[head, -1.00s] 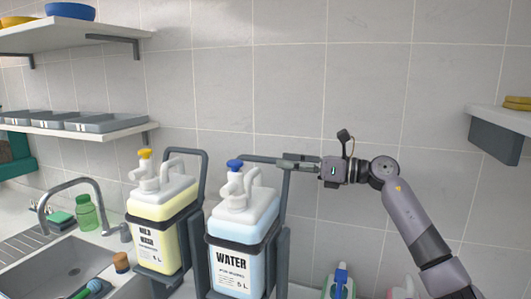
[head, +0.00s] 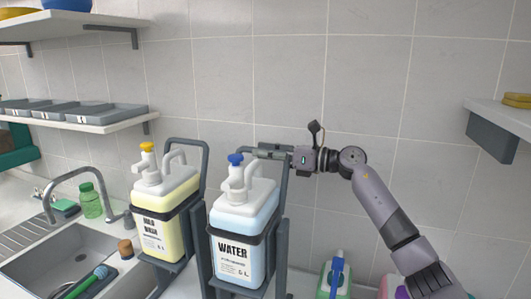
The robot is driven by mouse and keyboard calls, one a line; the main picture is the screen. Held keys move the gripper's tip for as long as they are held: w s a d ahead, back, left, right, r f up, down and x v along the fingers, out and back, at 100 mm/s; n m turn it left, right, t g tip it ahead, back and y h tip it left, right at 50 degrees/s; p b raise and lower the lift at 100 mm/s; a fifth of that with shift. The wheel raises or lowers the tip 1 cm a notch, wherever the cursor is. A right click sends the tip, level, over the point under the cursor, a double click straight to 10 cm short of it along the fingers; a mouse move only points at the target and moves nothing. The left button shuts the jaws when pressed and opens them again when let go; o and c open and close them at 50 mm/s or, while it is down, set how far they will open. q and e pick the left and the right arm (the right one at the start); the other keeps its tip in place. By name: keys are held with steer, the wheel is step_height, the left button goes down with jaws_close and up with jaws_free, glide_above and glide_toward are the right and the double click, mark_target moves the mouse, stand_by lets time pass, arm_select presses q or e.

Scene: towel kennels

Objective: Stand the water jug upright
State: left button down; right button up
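The water jug (head: 236,225) is a white and pale blue canister with a blue-capped pump and a "WATER" label. It sits in a dark grey cradle frame (head: 281,250), with its label face toward me and slightly tipped forward. My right gripper (head: 262,151) points left at the top bar of this frame, behind and above the jug's right shoulder. Its fingers lie close together against or around the bar; their exact hold is too small to tell. My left gripper is not in view.
A yellow "MILD WASH" jug (head: 165,225) stands in a similar frame (head: 206,165) to the left. A sink (head: 60,262) with a tap (head: 75,172) lies further left. Bottles (head: 338,275) stand at the lower right. Shelves (head: 95,122) hang on the left wall, another (head: 495,135) at right.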

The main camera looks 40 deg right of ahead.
jaws_close()
stand_by(0.4)
